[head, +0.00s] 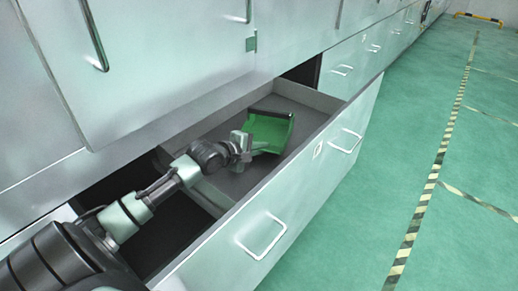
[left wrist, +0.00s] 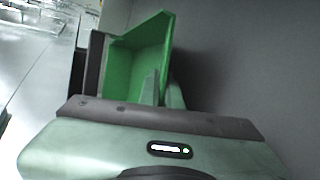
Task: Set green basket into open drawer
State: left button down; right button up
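The green basket (head: 271,131) is inside the open drawer (head: 312,166), toward its far end. It looks somewhat tilted; I cannot tell whether it rests on the drawer floor. My left gripper (head: 243,147) reaches down into the drawer at the basket's near side. In the left wrist view, the basket (left wrist: 138,55) stands beyond my left gripper (left wrist: 162,92), with one finger inside it and the other outside its right wall. The fingers appear closed on that wall, though the contact is partly hidden. My right gripper is not in view.
The drawer's front panel (head: 262,236) with handles stands out from the metal cabinet row (head: 150,60). More closed drawers (head: 372,48) continue at the back right. The green floor (head: 440,130) with striped tape lines is clear.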

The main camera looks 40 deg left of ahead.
pick_arm(q)
jog(key=shift+w+a+f+b, duration=0.25)
jog(key=shift+w+a, duration=0.1)
jog(key=shift+a, duration=0.15)
jog(key=shift+w+a+f+b, duration=0.15)
jog(key=shift+w+a+b, duration=0.15)
jog(key=shift+a, duration=0.2)
jog(key=shift+f, duration=0.2)
jog(key=shift+r, duration=0.1)
jog(key=c, duration=1.9)
grip_release()
jog(key=shift+d+f, duration=0.1)
jog(key=shift+f, duration=0.1)
